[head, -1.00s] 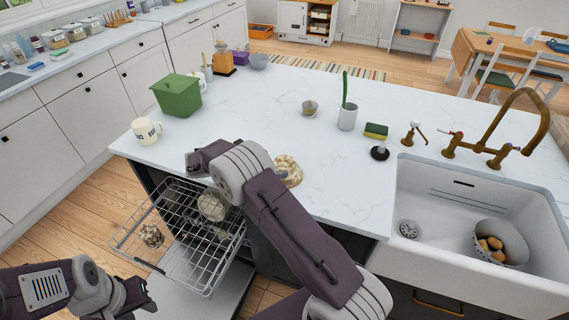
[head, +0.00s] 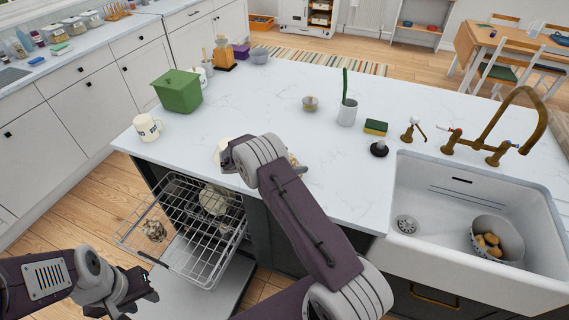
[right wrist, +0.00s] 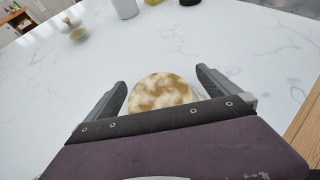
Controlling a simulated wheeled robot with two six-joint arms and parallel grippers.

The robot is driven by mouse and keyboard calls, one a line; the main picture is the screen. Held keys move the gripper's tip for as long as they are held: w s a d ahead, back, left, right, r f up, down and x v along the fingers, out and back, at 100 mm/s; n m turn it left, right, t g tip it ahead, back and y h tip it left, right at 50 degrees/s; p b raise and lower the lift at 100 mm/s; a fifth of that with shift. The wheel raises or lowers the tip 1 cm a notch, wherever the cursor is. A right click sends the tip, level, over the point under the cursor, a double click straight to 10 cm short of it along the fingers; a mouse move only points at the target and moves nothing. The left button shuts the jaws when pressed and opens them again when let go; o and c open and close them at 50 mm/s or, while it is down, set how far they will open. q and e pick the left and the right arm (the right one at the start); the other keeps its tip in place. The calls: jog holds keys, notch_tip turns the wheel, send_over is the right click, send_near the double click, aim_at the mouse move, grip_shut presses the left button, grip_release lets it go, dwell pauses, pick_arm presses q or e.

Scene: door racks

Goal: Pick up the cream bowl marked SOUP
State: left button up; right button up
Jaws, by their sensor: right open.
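A round cream dish with brown patches (right wrist: 160,90) sits on the white counter, between and just beyond the fingers of my right gripper (right wrist: 160,78) in the right wrist view. The fingers are open and apart on either side of it. No SOUP marking is readable on it, so I cannot tell whether it is the cream bowl. In the head view my right arm covers most of this area; only a brownish edge (head: 294,162) and a pale rim (head: 222,150) show. My left gripper (head: 146,291) hangs low at the left; its finger gap is unclear.
A cream mug (head: 148,127) and green bin (head: 179,92) stand on the counter's left. A small bowl (head: 310,104), white cup (head: 347,114) and sponge (head: 376,127) stand farther back. The open dishwasher rack (head: 182,262) holds soiled dishes. The sink (head: 440,220) is at right.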

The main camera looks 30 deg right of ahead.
jog(key=c, duration=1.5)
jog(key=shift+r, duration=0.1)
jog(key=shift+c, duration=0.2)
jog(key=shift+r, duration=0.25)
jog(key=c, duration=0.4)
jog(key=r, duration=0.2)
jog(key=r+b, duration=0.1)
jog(key=shift+a+r, duration=0.35)
jog(key=shift+r, duration=0.05)
jog(key=shift+c, duration=0.5)
jog(key=v, duration=0.4)
jog(key=s+v, duration=0.1)
jog(key=v, duration=0.3)
jog(key=b+v, duration=0.1)
jog(key=v, duration=0.4)
jog(key=shift+s+d+r, duration=0.2)
jog(key=shift+d+r, duration=0.05)
